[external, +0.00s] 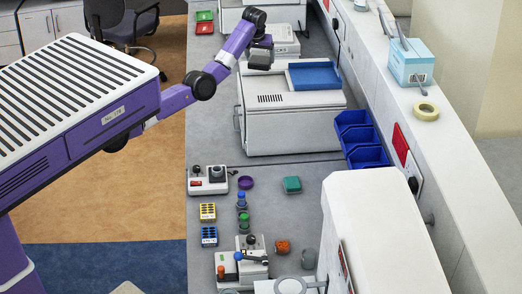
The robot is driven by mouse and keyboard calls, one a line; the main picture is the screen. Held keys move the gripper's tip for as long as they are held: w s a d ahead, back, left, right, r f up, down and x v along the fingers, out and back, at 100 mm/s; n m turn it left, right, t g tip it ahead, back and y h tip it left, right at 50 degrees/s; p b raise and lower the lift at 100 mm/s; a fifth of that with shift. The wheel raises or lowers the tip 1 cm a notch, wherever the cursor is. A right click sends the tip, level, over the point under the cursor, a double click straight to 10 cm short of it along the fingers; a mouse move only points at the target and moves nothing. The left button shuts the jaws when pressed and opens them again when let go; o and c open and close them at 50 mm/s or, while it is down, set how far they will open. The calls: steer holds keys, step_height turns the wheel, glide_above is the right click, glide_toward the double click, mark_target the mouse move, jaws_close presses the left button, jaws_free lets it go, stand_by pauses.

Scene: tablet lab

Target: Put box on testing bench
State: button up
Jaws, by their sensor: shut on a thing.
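My gripper (260,55) is at the end of the purple arm, above the far part of the long grey bench (220,130). It is shut on a small grey box (259,62), held above the bench just behind the large white machine. The fingers are small and dark here, so the exact grip is hard to make out. A light-blue box (408,65) stands on the raised white ledge at the right, well apart from my gripper.
The white machine (290,125) with a blue top tray is close to the gripper. Another white device (285,38) stands behind it. Blue bins (362,140) line the wall. Racks and small instruments crowd the near bench. Green and red trays (204,22) lie at the far left.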

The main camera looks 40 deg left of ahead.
steer(key=a+f+n+y+b, duration=0.1)
steer(key=a+f+n+b, duration=0.2)
steer(key=a, duration=1.2)
steer(key=s+a+f+n+g+p, duration=0.1)
steer(key=s+a+f, duration=0.1)
steer(key=s+f, duration=0.15)
steer(key=s+a+f+p, duration=0.1)
steer(key=s+a+f, duration=0.1)
steer(key=f, duration=1.3)
steer(key=f+p, duration=0.1)
steer(key=f, duration=0.9)
steer(key=shift+s+f, duration=0.2)
steer(key=shift+f, duration=0.1)
steer(key=o, duration=1.3)
steer(key=shift+f, duration=0.15)
steer(key=v, duration=1.2)
